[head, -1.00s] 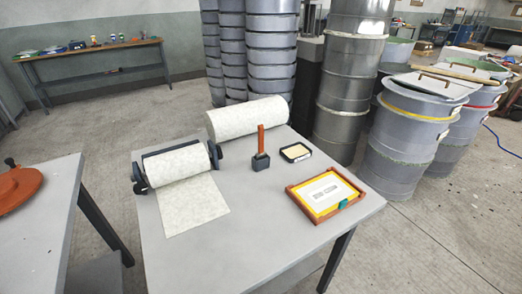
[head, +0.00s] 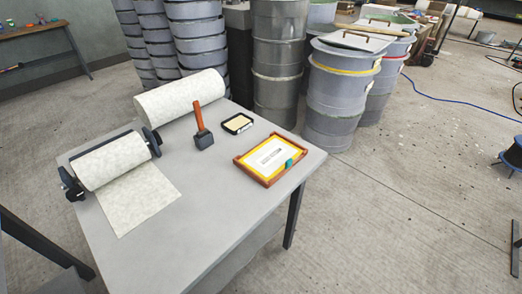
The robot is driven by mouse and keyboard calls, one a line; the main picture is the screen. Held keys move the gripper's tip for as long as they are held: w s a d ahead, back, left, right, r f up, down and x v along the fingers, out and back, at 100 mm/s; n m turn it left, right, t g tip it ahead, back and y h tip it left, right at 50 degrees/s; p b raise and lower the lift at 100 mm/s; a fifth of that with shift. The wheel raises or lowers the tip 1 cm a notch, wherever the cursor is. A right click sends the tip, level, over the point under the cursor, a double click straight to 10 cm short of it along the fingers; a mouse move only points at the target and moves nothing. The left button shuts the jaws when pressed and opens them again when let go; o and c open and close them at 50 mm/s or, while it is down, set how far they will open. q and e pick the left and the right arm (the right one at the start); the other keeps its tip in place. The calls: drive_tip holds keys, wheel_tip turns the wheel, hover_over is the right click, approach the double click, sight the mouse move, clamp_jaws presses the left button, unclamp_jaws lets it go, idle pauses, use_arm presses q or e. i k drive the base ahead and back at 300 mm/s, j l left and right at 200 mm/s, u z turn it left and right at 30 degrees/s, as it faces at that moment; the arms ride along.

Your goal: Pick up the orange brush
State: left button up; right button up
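The orange brush (head: 198,116) stands nearly upright on the grey table, its orange handle pointing up and tilted slightly in the picture. Its lower end is a dark grey block (head: 203,139); I cannot tell whether this is the brush's own head or a holder. Nothing touches the handle. Neither of my grippers is in view.
The grey table (head: 215,205) also bears a roll of pale mat on a dark dispenser (head: 118,162), a larger loose roll (head: 180,95), a small black tray (head: 238,123) and an orange-framed panel (head: 270,160). Grey drums (head: 340,95) stand behind. Floor at right is mostly open.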

sight(203, 132)
drive_tip(key=i+l+u, duration=0.55)
drive_tip(key=l, duration=0.3)
drive_tip(key=i+l+u, duration=0.4)
drive_tip(key=l, duration=0.25)
drive_tip(key=l+u, duration=0.2)
drive_tip(key=l, duration=0.15)
drive_tip(key=i+l+u, duration=0.2)
drive_tip(key=l, duration=0.2)
drive_tip(key=k, duration=0.1)
